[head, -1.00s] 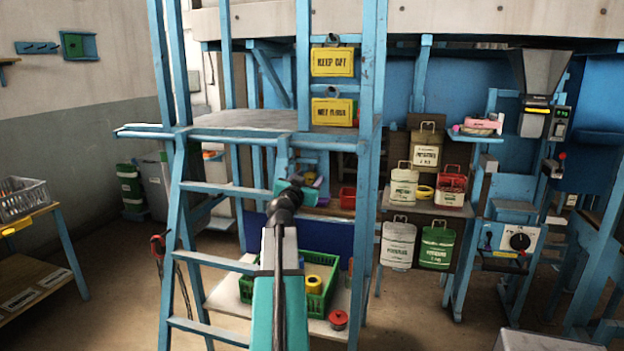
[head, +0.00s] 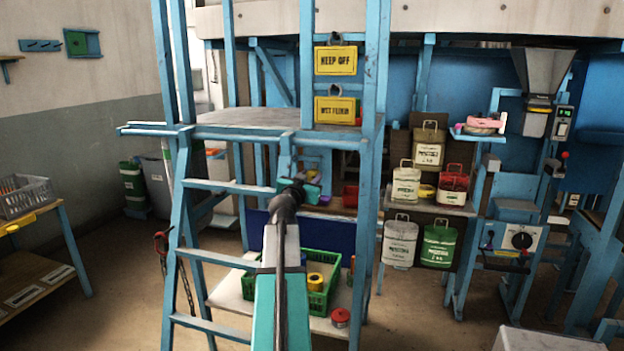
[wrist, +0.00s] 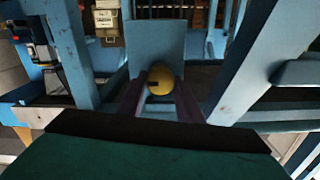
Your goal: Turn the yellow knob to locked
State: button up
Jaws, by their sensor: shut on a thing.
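The yellow knob (wrist: 161,77) shows in the wrist view as a rounded yellow piece with a dark mark on its face, in front of a blue plate (wrist: 156,42). My gripper (wrist: 160,98) has one dark finger on each side of the knob and is shut on it. In the head view my gripper (head: 309,188) is at the blue frame behind the ladder, and my arm and wrist hide the knob there. Which setting the knob points to cannot be read.
A blue ladder (head: 176,240) and its posts stand close around my arm. A green crate (head: 318,300) with a yellow roll sits on a low shelf below. Yellow signs (head: 335,61) hang above. Open floor lies at the left.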

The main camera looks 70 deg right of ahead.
jog(key=shift+s+d+n+b, duration=0.1)
jog(key=shift+d+n+b, duration=0.2)
jog(key=shift+d, duration=0.25)
jog(key=n+b, duration=0.2)
jog(key=n, duration=0.1)
jog(key=shift+f+n, duration=0.1)
jog(key=shift+n, duration=0.2)
jog(key=n, duration=0.9)
jog(key=n+p, duration=0.1)
jog(key=n, duration=0.3)
jog(key=shift+n+p, duration=0.3)
jog(key=shift+p, duration=0.1)
